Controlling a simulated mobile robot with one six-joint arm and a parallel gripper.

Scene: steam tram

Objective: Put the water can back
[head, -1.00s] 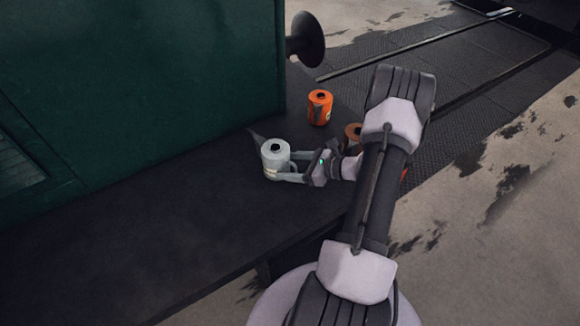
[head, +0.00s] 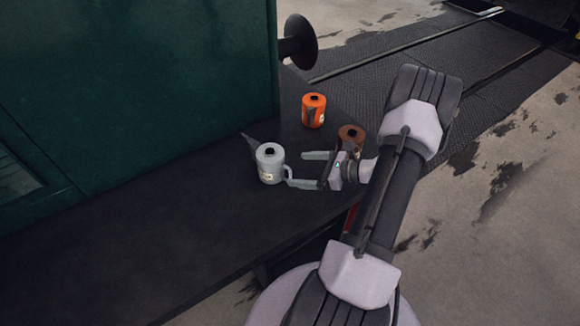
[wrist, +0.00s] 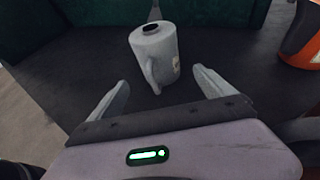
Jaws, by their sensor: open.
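The water can is a light grey can (head: 269,165) with a black cap, a spout pointing to the upper left, a side handle and a small label. It stands upright on the dark running board (head: 130,245) beside the green tram body. My gripper (head: 303,170) is open and empty to the right of the can, its fingers pointing at the handle side. In the wrist view the grey can (wrist: 155,52) stands just beyond the two spread fingertips (wrist: 162,80), with its handle facing me and clear of the fingers.
An orange can (head: 313,112) stands behind, near the tram corner; an orange one (wrist: 303,40) shows at the right in the wrist view. A brown can (head: 351,135) stands close behind my gripper. A black buffer (head: 299,42) juts from the green wall (head: 150,80). The board's left part is clear.

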